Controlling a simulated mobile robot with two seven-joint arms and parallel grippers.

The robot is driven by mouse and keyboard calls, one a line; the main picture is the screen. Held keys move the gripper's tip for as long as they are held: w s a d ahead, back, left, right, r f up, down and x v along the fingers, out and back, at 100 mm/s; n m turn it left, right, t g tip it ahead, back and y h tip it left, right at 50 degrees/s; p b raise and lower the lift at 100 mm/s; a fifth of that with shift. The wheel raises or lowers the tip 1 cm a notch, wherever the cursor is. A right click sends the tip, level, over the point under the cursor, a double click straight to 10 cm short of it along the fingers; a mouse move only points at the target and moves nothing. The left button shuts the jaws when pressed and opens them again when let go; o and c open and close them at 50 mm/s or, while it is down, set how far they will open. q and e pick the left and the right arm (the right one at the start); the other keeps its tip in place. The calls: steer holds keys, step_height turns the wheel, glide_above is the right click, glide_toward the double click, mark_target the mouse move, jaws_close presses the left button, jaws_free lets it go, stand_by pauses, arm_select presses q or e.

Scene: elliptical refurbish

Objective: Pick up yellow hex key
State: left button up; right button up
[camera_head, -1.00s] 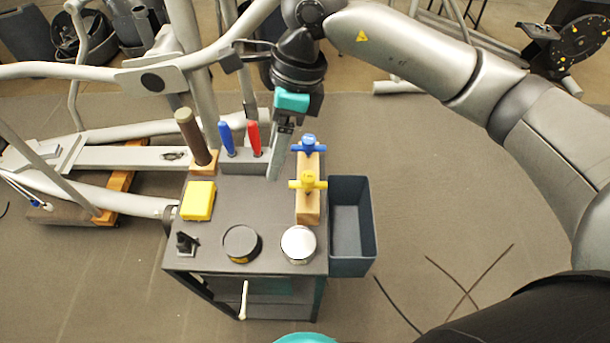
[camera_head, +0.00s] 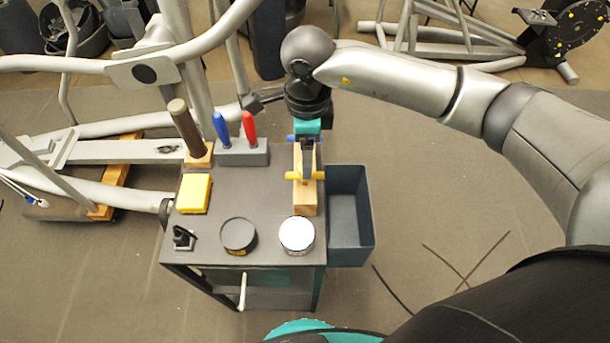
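The yellow hex key (camera_head: 319,176) sits in a wooden block (camera_head: 305,203) at the right side of the cart top, its T-handle lying crosswise. The blue hex key (camera_head: 291,138) is in the same block, farther back, and is mostly hidden by my gripper. My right gripper (camera_head: 307,177) points down over the block, with its fingertips at the middle of the yellow handle. The fingers cover that middle part, and I cannot tell whether they are apart or closed on it. My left gripper is not in view.
The grey cart top (camera_head: 250,195) also holds a yellow block (camera_head: 195,193), a black tin (camera_head: 238,235), a white-lidded tin (camera_head: 297,235) and a rack (camera_head: 243,155) with blue and red-handled tools. An open bin (camera_head: 350,220) hangs at its right. Elliptical parts stand at left.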

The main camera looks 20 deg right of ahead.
mark_target(289, 175)
step_height(289, 175, down, 5)
steer(key=shift+a+r, duration=0.15)
jaws_close()
stand_by(0.6)
